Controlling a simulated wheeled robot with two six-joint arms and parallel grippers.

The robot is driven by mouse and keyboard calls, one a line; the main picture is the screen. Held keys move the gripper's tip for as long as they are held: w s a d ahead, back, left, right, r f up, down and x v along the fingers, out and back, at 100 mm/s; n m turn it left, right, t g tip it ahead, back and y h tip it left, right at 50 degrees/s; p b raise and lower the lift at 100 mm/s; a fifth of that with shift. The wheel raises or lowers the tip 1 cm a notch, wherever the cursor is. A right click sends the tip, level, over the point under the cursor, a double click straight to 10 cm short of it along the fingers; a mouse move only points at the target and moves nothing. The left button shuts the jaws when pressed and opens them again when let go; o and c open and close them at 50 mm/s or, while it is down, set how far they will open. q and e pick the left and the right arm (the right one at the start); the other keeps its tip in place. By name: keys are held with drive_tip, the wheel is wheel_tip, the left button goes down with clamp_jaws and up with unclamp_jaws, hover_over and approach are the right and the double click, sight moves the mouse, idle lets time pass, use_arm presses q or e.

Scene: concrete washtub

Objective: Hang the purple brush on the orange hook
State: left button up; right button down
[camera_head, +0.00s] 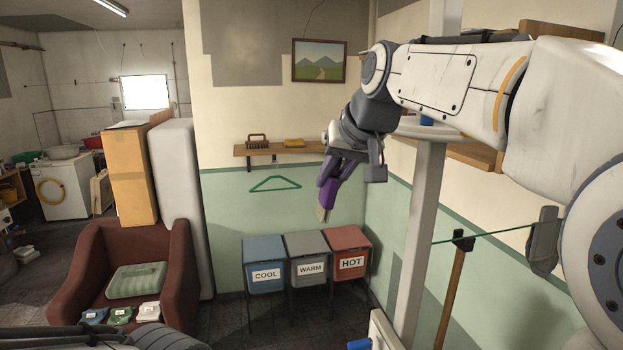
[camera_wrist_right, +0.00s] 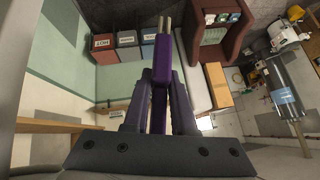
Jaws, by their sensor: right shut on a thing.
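My right gripper (camera_head: 334,172) is shut on the purple brush (camera_head: 326,192) and holds it up in the air, clear of the wall and bins. The brush points down, with a pale tip at its lower end. In the right wrist view the purple brush (camera_wrist_right: 162,72) stands between the two dark fingers (camera_wrist_right: 160,92), with its pale end pointing away from the gripper. I cannot make out an orange hook in either view. My left gripper is not in view.
Blue, grey and red bins (camera_head: 349,242) stand beneath. A grey post (camera_head: 416,235) and green line (camera_head: 490,233) are at right. A red armchair (camera_head: 180,265) is at left.

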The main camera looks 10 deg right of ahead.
drive_tip(key=shift+d+f+b, duration=0.2)
drive_tip(key=shift+d, duration=0.7)
drive_tip(key=shift+d+f+b, duration=0.25)
drive_tip(key=shift+d, duration=0.7)
drive_tip(key=shift+d+f+b, duration=0.2)
drive_tip(key=shift+d, duration=0.7)
drive_tip(key=c, duration=0.7)
unclamp_jaws()
drive_tip(key=shift+o, duration=0.2)
drive_tip(key=shift+s, duration=0.1)
